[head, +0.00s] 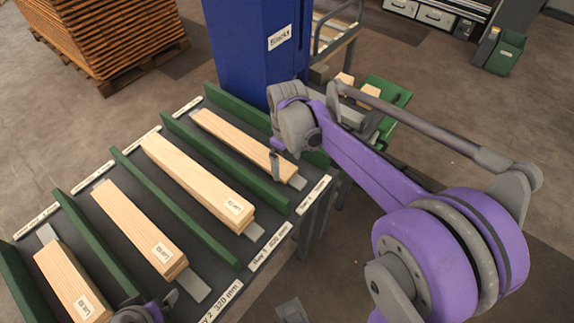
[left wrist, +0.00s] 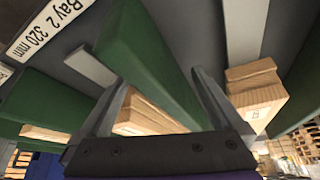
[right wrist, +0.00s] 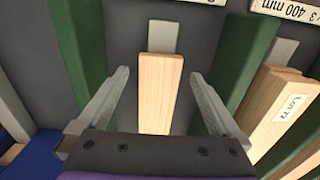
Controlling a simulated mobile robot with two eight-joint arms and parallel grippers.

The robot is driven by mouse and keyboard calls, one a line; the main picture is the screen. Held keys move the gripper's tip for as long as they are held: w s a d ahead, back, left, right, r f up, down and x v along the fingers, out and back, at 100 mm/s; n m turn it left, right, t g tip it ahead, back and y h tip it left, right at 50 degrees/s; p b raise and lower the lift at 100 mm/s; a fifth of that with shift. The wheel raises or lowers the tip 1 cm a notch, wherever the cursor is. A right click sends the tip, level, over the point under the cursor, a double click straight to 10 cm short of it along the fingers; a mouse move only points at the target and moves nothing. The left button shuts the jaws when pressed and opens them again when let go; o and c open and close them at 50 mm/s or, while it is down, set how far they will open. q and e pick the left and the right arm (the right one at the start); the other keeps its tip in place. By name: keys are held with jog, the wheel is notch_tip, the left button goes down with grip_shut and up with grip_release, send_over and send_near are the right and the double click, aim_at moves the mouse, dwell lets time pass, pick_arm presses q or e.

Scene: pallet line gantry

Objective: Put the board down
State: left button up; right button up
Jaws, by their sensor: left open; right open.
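A pale narrow board (head: 235,140) lies flat in the far right bay of the dark rack (head: 140,192), between green dividers. My right gripper (head: 287,170) is over this board's near end. In the right wrist view its open fingers stand on either side of the board (right wrist: 160,95), with gaps showing. My left gripper (head: 165,301) is mostly cut off at the bottom edge of the head view. In the left wrist view it is open over a green divider (left wrist: 140,55). A stacked pair of boards (left wrist: 255,90) lies to its right.
Other labelled boards lie in the neighbouring bays: one pair (head: 185,172), another (head: 140,228) and one at left (head: 72,278). A blue column (head: 245,55) stands behind the rack. A brown stack (head: 105,35) stands back left. A green tray (head: 395,92) stands right of the column.

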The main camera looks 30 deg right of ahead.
pick_arm(q)
jog(key=shift+r+p, duration=0.5)
jog(key=shift+r, duration=0.1)
pick_arm(e)
notch_tip(320, 180, up, 10)
jog(key=f, duration=0.1)
jog(key=s+a+f+m+t, duration=0.2)
jog(key=s+f, duration=0.3)
jog(key=s, duration=0.3)
jog(key=s+a+f+m+t, duration=0.2)
jog(key=s+a+f+t, duration=0.1)
jog(key=s, duration=0.6)
notch_tip(320, 180, down, 2)
jog(key=shift+a+f+m, duration=0.15)
jog(key=shift+a+m, duration=0.15)
jog(key=shift+a, duration=0.6)
jog(key=shift+s, duration=0.1)
